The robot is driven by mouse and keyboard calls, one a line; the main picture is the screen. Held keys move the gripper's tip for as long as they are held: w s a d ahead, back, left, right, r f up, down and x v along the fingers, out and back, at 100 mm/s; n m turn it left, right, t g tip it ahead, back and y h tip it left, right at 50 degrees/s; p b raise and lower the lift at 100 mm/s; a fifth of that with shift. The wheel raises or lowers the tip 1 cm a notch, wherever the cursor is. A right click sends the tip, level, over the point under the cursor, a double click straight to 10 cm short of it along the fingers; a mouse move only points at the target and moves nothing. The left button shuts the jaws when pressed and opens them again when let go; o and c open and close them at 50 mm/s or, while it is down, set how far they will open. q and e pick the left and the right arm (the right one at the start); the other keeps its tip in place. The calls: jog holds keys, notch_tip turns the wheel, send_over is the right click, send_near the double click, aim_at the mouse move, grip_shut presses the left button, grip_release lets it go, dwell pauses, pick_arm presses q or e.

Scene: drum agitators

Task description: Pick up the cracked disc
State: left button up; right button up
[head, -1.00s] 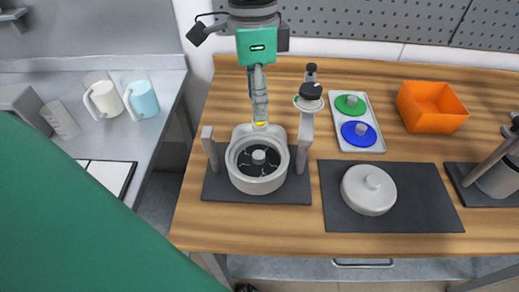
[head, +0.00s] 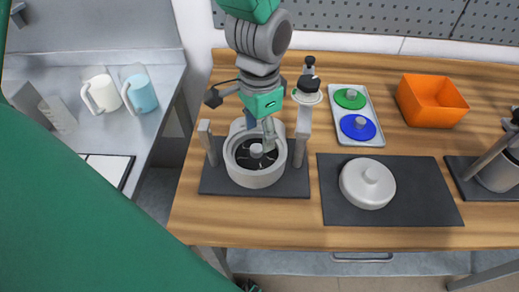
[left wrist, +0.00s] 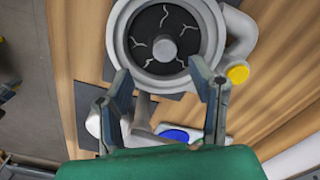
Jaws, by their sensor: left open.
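The cracked disc (head: 257,153) is dark with pale crack lines and a grey centre knob. It lies inside the round grey drum bowl (head: 256,178) on a dark mat. The disc also shows in the left wrist view (left wrist: 162,38), ahead of the fingertips. My left gripper (head: 268,135) is over the back right rim of the bowl in the head view. In the left wrist view my left gripper (left wrist: 167,82) is open and empty, its fingers apart on the near side of the bowl. My right gripper is not in view.
Grey posts (head: 303,150) flank the bowl. A tray (head: 371,104) with a green disc (head: 350,98) and a blue disc (head: 358,127) lies behind right. A white lid (head: 367,185) rests on a dark mat. An orange bin (head: 432,100) stands farther right.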

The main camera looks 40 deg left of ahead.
aim_at(257, 148)
pick_arm(q)
jog(key=shift+s+f, duration=0.1)
jog(key=shift+f, duration=0.5)
jog(key=f, duration=0.1)
jog(key=a+f, duration=0.1)
jog(key=f, duration=0.2)
jog(key=shift+a+f, duration=0.3)
jog(key=shift+f, duration=0.05)
jog(key=shift+d+r, duration=0.1)
jog(key=shift+d, duration=0.2)
jog(key=shift+c, duration=0.8)
jog(key=shift+d, duration=0.15)
grip_shut()
